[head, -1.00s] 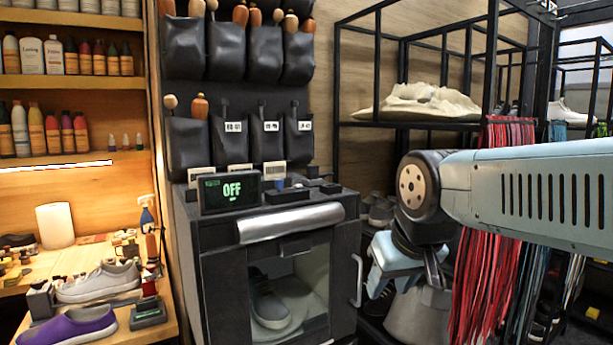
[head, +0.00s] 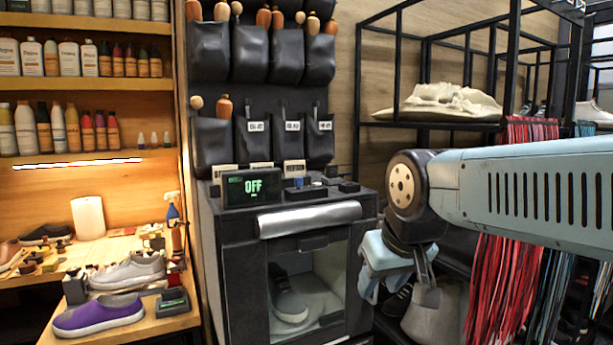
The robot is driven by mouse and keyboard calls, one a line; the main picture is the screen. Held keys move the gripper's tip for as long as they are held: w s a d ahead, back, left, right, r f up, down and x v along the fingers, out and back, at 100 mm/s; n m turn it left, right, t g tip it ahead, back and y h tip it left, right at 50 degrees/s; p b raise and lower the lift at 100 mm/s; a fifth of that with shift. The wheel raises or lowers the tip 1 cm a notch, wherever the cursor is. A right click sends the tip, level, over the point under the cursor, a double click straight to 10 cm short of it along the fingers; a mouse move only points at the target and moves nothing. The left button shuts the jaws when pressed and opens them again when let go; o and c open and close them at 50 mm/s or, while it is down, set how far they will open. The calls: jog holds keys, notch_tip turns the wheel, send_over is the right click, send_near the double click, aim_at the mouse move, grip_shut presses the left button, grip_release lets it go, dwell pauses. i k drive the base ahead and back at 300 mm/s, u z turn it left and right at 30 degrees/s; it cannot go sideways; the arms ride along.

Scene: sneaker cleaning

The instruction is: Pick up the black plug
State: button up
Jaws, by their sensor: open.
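Small black blocks lie on top of the black cleaning cabinet (head: 285,275). One black piece (head: 305,191) is at the middle of the top and another (head: 348,187) is at its right end. I cannot tell which of them, if any, is the black plug. My gripper (head: 395,290) hangs below the wrist of my light blue arm, to the right of the cabinet and lower than its top. It is open, and I see nothing held in it. It is apart from the black pieces.
A display reading OFF (head: 254,187) stands on the cabinet's left top. A wooden bench (head: 165,325) with a purple shoe (head: 98,314) is at the left.

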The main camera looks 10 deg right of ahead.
aim_at(331, 170)
jog(key=i, duration=0.15)
jog(key=u, duration=2.45)
jog(key=k, duration=1)
jog(key=u, duration=0.55)
jog(key=i, duration=0.15)
jog(key=z, duration=2.7)
jog(key=i, duration=0.75)
jog(key=u, duration=0.05)
